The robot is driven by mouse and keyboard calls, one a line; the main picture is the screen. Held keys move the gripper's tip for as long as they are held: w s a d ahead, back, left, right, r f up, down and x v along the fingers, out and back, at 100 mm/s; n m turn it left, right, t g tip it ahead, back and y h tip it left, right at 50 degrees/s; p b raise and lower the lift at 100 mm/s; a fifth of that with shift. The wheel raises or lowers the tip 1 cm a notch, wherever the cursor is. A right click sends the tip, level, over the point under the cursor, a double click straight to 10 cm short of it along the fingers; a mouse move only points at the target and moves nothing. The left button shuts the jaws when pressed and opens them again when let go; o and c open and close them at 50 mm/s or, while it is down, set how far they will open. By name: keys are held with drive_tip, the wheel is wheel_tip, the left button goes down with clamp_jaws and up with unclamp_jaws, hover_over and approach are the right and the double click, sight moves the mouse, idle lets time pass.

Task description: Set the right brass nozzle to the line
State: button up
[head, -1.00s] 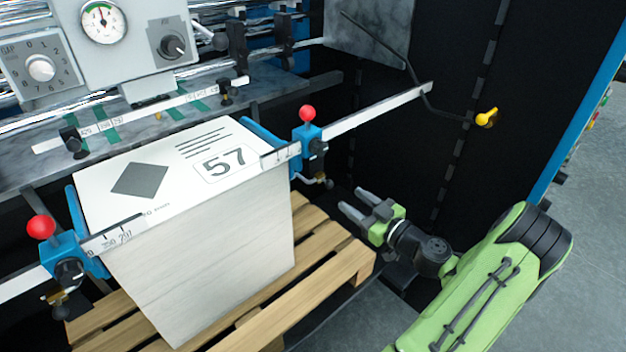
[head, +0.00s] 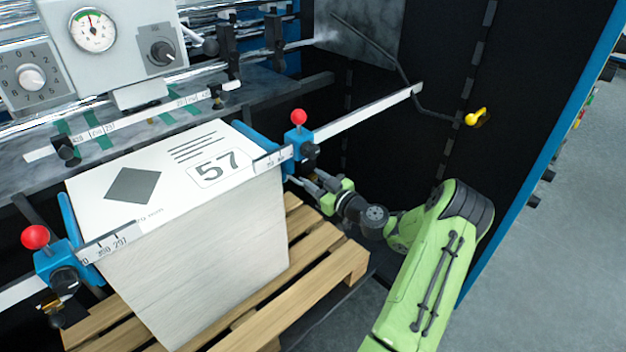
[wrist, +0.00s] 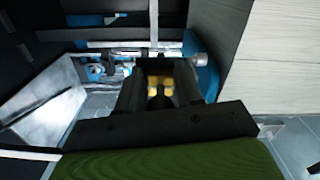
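The right blue clamp (head: 299,140) with a red ball knob sits on the white scale bar (head: 365,116) by the stack's right front corner. My gripper (head: 303,182) is just under and right of this clamp. In the wrist view its dark fingers (wrist: 160,78) stand apart, with brass-coloured parts (wrist: 160,86) showing in the gap between them. These seem to be the right nozzle; I cannot tell whether the fingers touch it. In the head view the right nozzle is not clear behind my gripper. The left clamp (head: 58,262) has a small brass nozzle (head: 52,308) below it. The target line cannot be made out.
A tall white paper stack (head: 195,260) marked 57 stands on a wooden pallet (head: 330,275), left of my gripper. The machine with gauge and dials (head: 115,45) is behind it. A yellow-handled lever (head: 476,118) hangs on the dark panel at right. Grey floor (head: 570,220) is clear at right.

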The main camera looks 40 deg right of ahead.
sight(313, 176)
clamp_jaws()
wheel_tip(313, 176, up, 6)
drive_tip(key=shift+r, duration=0.25)
drive_tip(key=shift+o, duration=2)
unclamp_jaws()
drive_tip(key=s+b, duration=0.2)
drive_tip(key=s, duration=1.3)
drive_tip(key=shift+s+d, duration=0.2)
drive_tip(key=shift+s, duration=0.2)
